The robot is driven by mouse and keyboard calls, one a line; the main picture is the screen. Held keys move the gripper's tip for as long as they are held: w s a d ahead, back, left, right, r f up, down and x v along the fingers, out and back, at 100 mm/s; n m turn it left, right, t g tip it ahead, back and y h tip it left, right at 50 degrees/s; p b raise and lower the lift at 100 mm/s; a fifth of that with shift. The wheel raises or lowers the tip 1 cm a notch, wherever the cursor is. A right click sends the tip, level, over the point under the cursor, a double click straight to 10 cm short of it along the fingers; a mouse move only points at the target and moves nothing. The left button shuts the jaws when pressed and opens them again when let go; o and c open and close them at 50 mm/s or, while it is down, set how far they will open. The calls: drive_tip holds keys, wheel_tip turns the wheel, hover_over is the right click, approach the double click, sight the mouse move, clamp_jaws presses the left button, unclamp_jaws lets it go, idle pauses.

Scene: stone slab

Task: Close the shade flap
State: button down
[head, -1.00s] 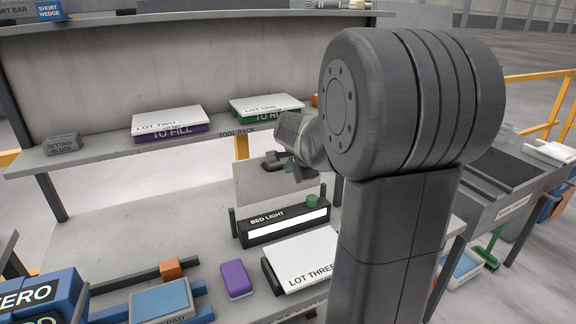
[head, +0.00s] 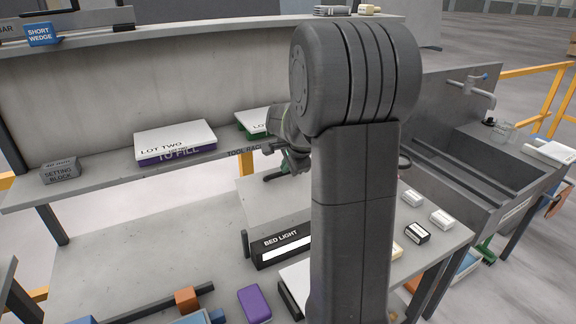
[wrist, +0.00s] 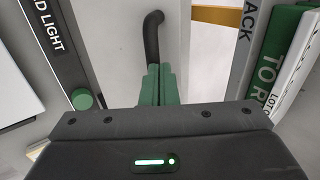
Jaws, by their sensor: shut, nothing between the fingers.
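The shade flap (head: 268,204) is a pale grey panel just behind the black bed light (head: 282,250) in the head view. It looks tilted, but its exact angle is hard to judge. In the wrist view the flap (wrist: 112,30) fills the upper middle, with a dark curved handle (wrist: 151,38) on it. My gripper (head: 276,176) is over the flap's far side. Its green fingers (wrist: 157,84) are shut and empty, close to the handle's lower end; contact cannot be told. A green knob (wrist: 82,98) sits on the light's end. My arm hides the flap's right part.
The tool rack shelf (head: 105,178) behind carries the LOT TWO box (head: 176,140), the LOT ONE box (head: 252,121) and a setting block (head: 61,172). A purple block (head: 254,303) lies in front. A sink (head: 450,160) is at right. The bench's left middle is clear.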

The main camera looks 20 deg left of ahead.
drive_tip(key=w+a+f+b, duration=0.1)
drive_tip(key=w+a+f, duration=0.3)
drive_tip(key=w+a, duration=0.1)
drive_tip(key=shift+a+f, duration=0.3)
drive_tip(key=shift+a, duration=0.15)
idle(1.2)
drive_tip(key=p+v, duration=0.1)
drive_tip(key=v, duration=0.3)
drive_tip(key=shift+d+r, duration=0.15)
drive_tip(key=shift+r, duration=0.2)
wheel_tip(320, 180, up, 8)
drive_tip(key=w+a, duration=0.1)
drive_tip(key=a, duration=0.1)
drive_tip(key=b, duration=0.6)
approach(283, 183)
drive_tip(key=w+a+f, duration=0.1)
drive_tip(key=w+a+f+p, duration=0.1)
drive_tip(key=a, duration=0.1)
drive_tip(key=shift+w+a+f, duration=0.25)
drive_tip(key=shift+w+f, duration=0.05)
drive_tip(key=shift+f, duration=0.1)
drive_tip(key=shift+w+a+f+p, duration=0.35)
drive_tip(key=shift+w+a, duration=0.05)
drive_tip(key=shift+a, duration=0.05)
